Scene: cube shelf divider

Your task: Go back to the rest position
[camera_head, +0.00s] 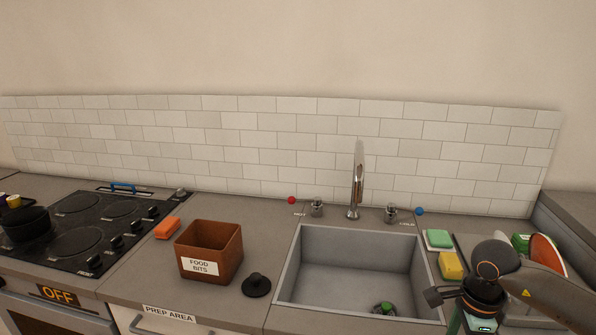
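My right arm comes in from the right edge and bends down at the lower right, in front of the counter to the right of the sink. My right gripper (478,304) is at the bottom edge of the view. Its fingertips are not clearly visible, so I cannot tell whether it is open or shut, or whether it holds anything. My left arm and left gripper are not in view.
The grey sink (340,273) has a tall faucet (356,185) behind it. A brown "FOOD BITS" box (227,255), a black lid-like piece (257,285) and an orange block (167,228) stand left of it. Green (439,239) and yellow (451,266) sponges lie near my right arm. A stove (85,235) is far left.

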